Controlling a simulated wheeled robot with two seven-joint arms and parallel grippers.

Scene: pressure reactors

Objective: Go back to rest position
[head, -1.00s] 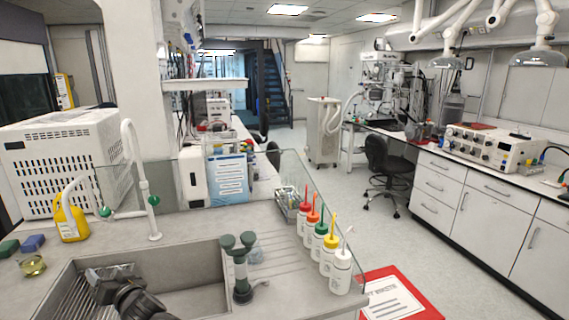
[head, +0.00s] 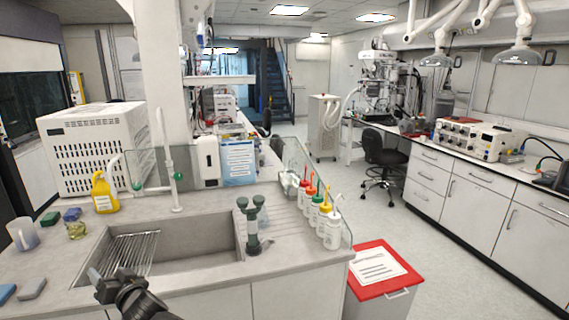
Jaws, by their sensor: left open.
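My left gripper (head: 110,284) is at the lower left of the head view, by the front edge of the counter and the near side of the sink (head: 190,255). Its jaws are open, and I see nothing between them. My dark arm link enters from the bottom edge. My right gripper is not in view.
A dark green tap fixture (head: 252,228) stands at the sink's right side. Several wash bottles (head: 333,230) line the counter's right edge by a glass panel. A red-lidded bin (head: 372,245) stands right of the counter. Open floor (head: 425,260) lies further right.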

